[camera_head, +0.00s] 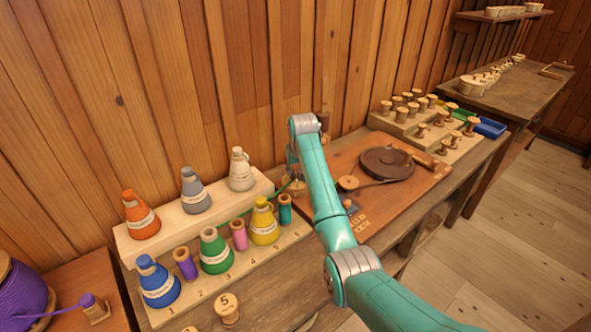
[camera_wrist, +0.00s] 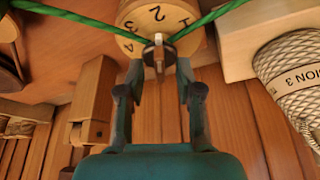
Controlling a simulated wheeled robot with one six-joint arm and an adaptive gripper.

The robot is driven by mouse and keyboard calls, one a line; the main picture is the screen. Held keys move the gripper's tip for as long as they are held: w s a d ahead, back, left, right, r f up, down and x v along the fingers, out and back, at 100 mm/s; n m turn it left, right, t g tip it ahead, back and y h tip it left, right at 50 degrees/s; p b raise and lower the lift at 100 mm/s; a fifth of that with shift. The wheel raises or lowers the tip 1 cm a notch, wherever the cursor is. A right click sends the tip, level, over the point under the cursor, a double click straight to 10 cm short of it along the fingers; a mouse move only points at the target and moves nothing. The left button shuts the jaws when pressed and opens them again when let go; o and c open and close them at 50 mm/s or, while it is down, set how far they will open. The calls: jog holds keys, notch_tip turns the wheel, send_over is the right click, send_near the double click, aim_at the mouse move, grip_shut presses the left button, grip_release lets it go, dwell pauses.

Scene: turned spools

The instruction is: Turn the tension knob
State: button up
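The tension knob is a round wooden dial (camera_wrist: 150,22) with dark numbers, at the top middle of the wrist view. A small metal-and-wood piece (camera_wrist: 158,52) stands out at its centre. A green thread (camera_wrist: 75,15) comes in from both upper sides and meets near this piece. My gripper (camera_wrist: 159,72) has its two fingers apart, one on each side of the centre piece, with visible gaps; I cannot tell whether the tips touch the dial. In the head view my gripper (camera_head: 293,172) is near the wall, partly hidden by my arm, and the dial is hard to make out there.
Coloured cones, such as a yellow one (camera_head: 264,222), stand left of my arm. A dark turntable (camera_head: 386,163) is to its right.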

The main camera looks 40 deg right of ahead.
grip_shut()
jog(key=shift+n, duration=0.3)
jog(key=n+y, duration=0.1)
jog(key=n, duration=0.2)
jog(key=shift+d+n+y, duration=0.2)
jog(key=shift+n+y, duration=0.2)
jog(key=n+y, duration=0.2)
jog(key=n, duration=0.3)
jog(key=shift+d, duration=0.1)
jog(key=shift+n, duration=0.3)
grip_release()
dwell(0.4)
